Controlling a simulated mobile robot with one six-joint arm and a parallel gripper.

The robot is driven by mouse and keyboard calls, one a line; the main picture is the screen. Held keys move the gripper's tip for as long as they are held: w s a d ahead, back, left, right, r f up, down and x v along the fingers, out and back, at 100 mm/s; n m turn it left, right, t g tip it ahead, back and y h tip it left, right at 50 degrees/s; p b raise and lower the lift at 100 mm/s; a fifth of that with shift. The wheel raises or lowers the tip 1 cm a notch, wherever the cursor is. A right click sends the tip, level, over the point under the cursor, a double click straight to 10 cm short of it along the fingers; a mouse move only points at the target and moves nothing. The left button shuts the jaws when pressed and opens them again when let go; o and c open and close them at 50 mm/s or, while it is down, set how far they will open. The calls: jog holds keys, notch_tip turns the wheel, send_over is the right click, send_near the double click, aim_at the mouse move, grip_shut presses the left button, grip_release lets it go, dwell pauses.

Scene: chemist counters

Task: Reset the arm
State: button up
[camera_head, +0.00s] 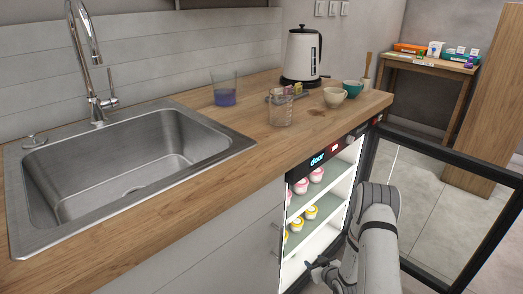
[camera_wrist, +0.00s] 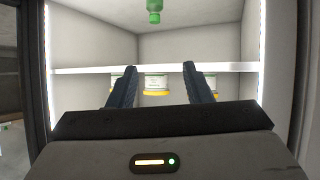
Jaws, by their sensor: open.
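My arm (camera_head: 376,235) reaches down in front of the open lit cabinet under the counter. My gripper (camera_head: 318,264) is at the lower part of the cabinet opening. In the wrist view my gripper (camera_wrist: 158,85) has its two dark fingers spread apart, with nothing held between them. White jars with yellow lids (camera_wrist: 157,84) show beyond the fingers, at the white shelf edge. A green item (camera_wrist: 154,10) shows at the top of the wrist view.
The glass door (camera_head: 440,205) stands open to the right of my arm. The cabinet shelves hold pink-topped jars (camera_head: 301,187) and yellow-lidded jars (camera_head: 297,224). The counter (camera_head: 235,180) above carries a kettle (camera_head: 301,55), beakers (camera_head: 281,110), cups (camera_head: 334,97) and a sink (camera_head: 120,150).

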jog(key=s+d+r+m+g+h+p, duration=0.15)
jog(key=r+p, duration=0.45)
jog(key=r, duration=1.4)
jog(key=s+a+r+m+g+h+p, duration=0.1)
jog(key=s+r+g+h+p, duration=0.35)
jog(key=r, duration=1.55)
jog(key=s+a+r+m+g+y+p, duration=0.1)
jog(key=s+a+r+p, duration=0.2)
jog(key=s+r+p, duration=0.4)
jog(key=s+a+r+m+g+y+p, duration=0.1)
jog(key=s+a+r+p, duration=0.2)
jog(key=s+r, duration=1.6)
notch_tip(320, 180, up, 2)
jog(key=p, duration=0.3)
jog(key=shift+g+p, duration=0.35)
jog(key=shift+g, duration=0.05)
jog(key=shift+s+a, duration=0.15)
jog(key=shift+s, duration=0.2)
jog(key=shift+c, duration=1)
